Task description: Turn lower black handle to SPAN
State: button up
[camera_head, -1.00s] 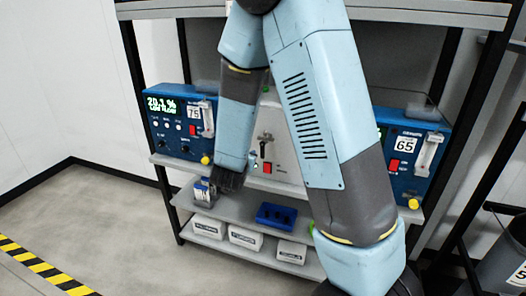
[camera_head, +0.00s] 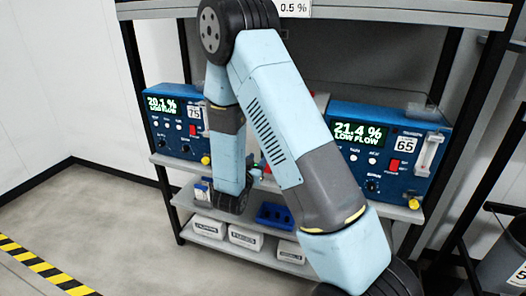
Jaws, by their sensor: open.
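A white panel stands between two blue analysers, but my arm covers almost all of it; only a thin strip shows at its upper right (camera_head: 321,100). I cannot make out the lower black handle or a SPAN mark. My arm reaches down in front of the panel and ends in a dark wrist (camera_head: 232,203) above the lower shelf. The left blue analyser (camera_head: 175,145) reads 20.1 % LOW FLOW. The right blue analyser (camera_head: 345,170) reads 21.4 % LOW FLOW and has small dark knobs on its front.
A blue tray (camera_head: 272,216) and a small labelled item (camera_head: 202,189) are on the lower shelf. White labelled bins (camera_head: 243,237) stand below. A dark rack post (camera_head: 138,90) rises at left. A grey bin (camera_head: 502,245) is at right. The floor at left is clear.

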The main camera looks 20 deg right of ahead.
jog(key=x, duration=0.8)
grip_shut()
